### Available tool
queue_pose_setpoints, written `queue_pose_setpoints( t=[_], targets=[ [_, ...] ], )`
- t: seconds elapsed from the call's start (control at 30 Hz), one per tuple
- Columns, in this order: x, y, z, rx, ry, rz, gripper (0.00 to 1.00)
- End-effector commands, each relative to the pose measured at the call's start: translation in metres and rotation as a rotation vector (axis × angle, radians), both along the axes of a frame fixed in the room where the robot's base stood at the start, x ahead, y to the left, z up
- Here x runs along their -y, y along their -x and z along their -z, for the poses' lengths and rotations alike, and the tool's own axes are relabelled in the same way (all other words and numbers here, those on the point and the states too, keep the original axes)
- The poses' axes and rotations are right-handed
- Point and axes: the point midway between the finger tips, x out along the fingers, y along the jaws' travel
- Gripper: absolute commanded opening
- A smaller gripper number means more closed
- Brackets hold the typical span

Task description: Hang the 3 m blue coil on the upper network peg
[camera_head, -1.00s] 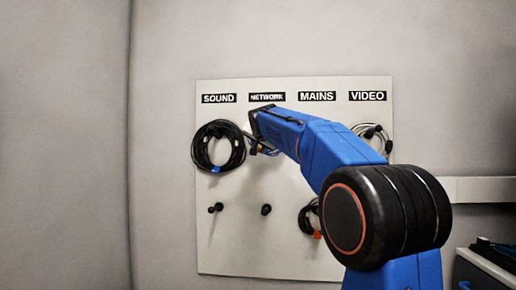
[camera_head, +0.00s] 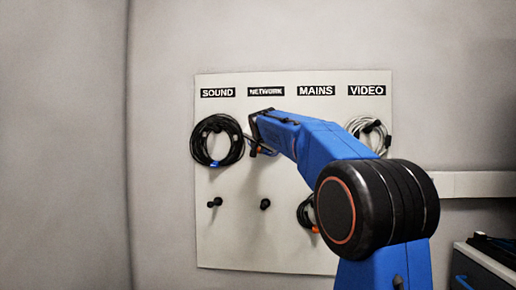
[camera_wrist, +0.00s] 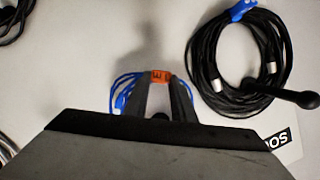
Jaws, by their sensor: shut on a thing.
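My gripper (camera_wrist: 162,95) is shut on the blue coil (camera_wrist: 124,88), with an orange tag (camera_wrist: 161,76) between its fingertips. Blue loops show on both sides of the fingers in the wrist view. In the head view my gripper is at the board's upper part, below the NETWORK label (camera_head: 266,91), and the coil is mostly hidden by my arm. The upper network peg is hidden in the head view, and I cannot tell whether the coil touches it. The tag's length marking is too small to read.
A black coil with a blue tag (camera_head: 211,143) hangs on the upper SOUND peg, close left of my gripper. The lower SOUND peg (camera_head: 214,202) and lower NETWORK peg (camera_head: 265,204) are bare. A dark coil (camera_head: 305,212) hangs low under MAINS, a grey coil (camera_head: 380,131) under VIDEO.

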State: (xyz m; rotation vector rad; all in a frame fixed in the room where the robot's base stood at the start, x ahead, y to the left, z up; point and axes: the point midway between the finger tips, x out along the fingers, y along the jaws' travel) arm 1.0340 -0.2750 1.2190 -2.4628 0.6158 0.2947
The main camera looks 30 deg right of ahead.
Motion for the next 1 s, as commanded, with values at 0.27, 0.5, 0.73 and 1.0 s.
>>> queue_pose_setpoints(
  t=[0.27,0.5,0.73,1.0],
  targets=[
    [0.000,0.000,0.002,-0.004,-0.001,0.001,0.00],
    [0.000,0.000,0.003,-0.005,-0.002,0.000,0.44],
    [0.000,0.000,0.002,-0.003,-0.001,0.000,0.45],
    [-0.006,0.013,-0.005,-0.001,0.000,0.000,0.45]
  ],
)
